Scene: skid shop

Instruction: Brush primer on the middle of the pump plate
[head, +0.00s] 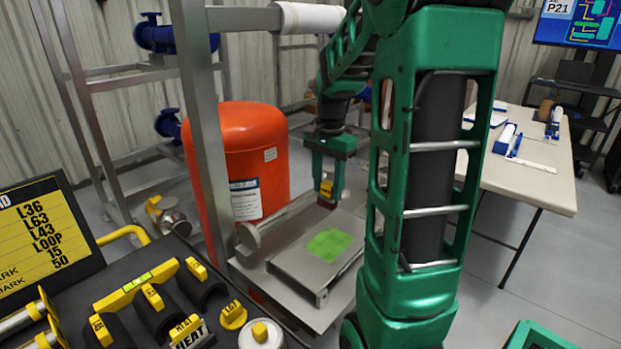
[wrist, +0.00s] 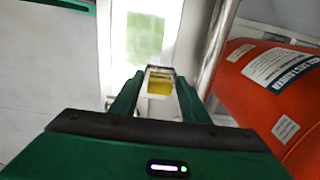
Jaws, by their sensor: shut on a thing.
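The pump plate (head: 290,262) is a flat grey metal plate on a low stand, with a bright green patch (head: 329,243) on its top face. The patch shows blurred in the wrist view (wrist: 145,36). My gripper (head: 327,178) points down above the far right part of the plate. It is shut on the brush, whose yellow part (head: 327,187) sits between the fingers; it also shows in the wrist view (wrist: 160,86). A dark red end hangs below the fingers, and I cannot tell whether it touches the plate.
A large orange tank (head: 240,150) stands left of the plate and close to my gripper in the wrist view (wrist: 272,90). A metal post (head: 203,130) rises in front of the tank. A black tool bench (head: 120,290) fills the lower left. A table (head: 535,150) stands right.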

